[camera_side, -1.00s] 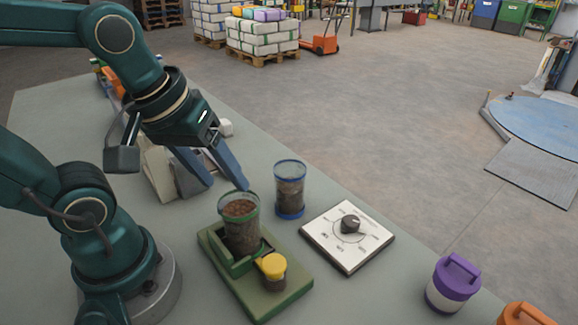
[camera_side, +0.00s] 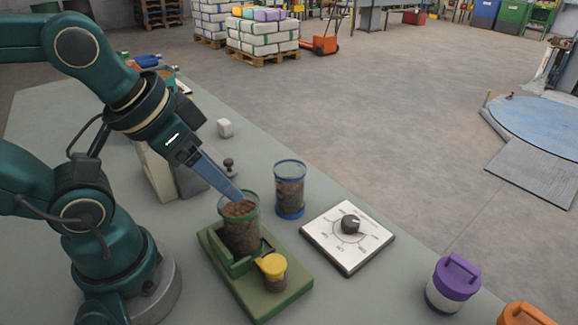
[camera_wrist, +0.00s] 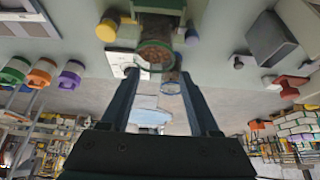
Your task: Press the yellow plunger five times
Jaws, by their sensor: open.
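The yellow plunger (camera_side: 272,264) sits on a clear cylinder with dark contents at the front of the green base (camera_side: 287,297). It also shows in the wrist view (camera_wrist: 107,30). Behind it on the base stands a green-rimmed clear cup (camera_side: 241,236) filled with brown material. My gripper (camera_side: 240,196) is tilted down with its fingertips near this cup's rim, apart from the plunger; the side view cannot tell whether they touch the cup. The wrist view shows the two fingers (camera_wrist: 158,74) spread open with nothing held.
A blue-rimmed cup (camera_side: 290,190) stands behind the base, and a white dial panel (camera_side: 347,238) lies to the right. Purple-lidded (camera_side: 454,282) and orange-lidded (camera_side: 524,316) jars stand at the front right.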

